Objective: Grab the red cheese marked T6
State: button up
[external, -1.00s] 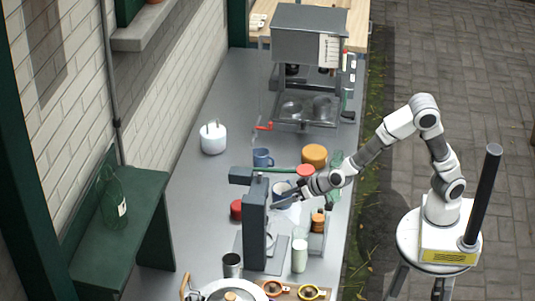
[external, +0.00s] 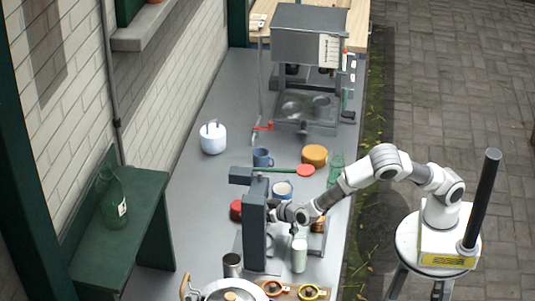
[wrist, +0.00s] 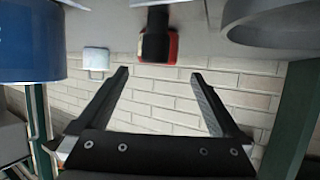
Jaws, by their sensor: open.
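A red round piece (external: 236,210) sits on the grey counter (external: 190,215), left of the dark upright stand (external: 255,225). A lighter red disc (external: 306,170) lies farther back, beside a green strip. I cannot read a T6 mark on either. In the wrist view a red piece (wrist: 173,48) shows beyond the fingertips, partly hidden by a dark block; I cannot tell for certain which red piece it is. My gripper (wrist: 158,76) is open with nothing between its fingers. In the external view it is beside the stand, its tips partly hidden.
The dark block (wrist: 155,38) hangs into the wrist view ahead of the fingers. A blue thing (wrist: 30,45) is close at left and a grey round rim (wrist: 275,25) at right. A white jar (external: 299,255) and a mug (external: 282,188) stand near my wrist.

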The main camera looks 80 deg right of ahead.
jog(key=shift+x, duration=3.95)
jog(key=shift+s+d, duration=0.15)
jog(key=c, duration=1.4)
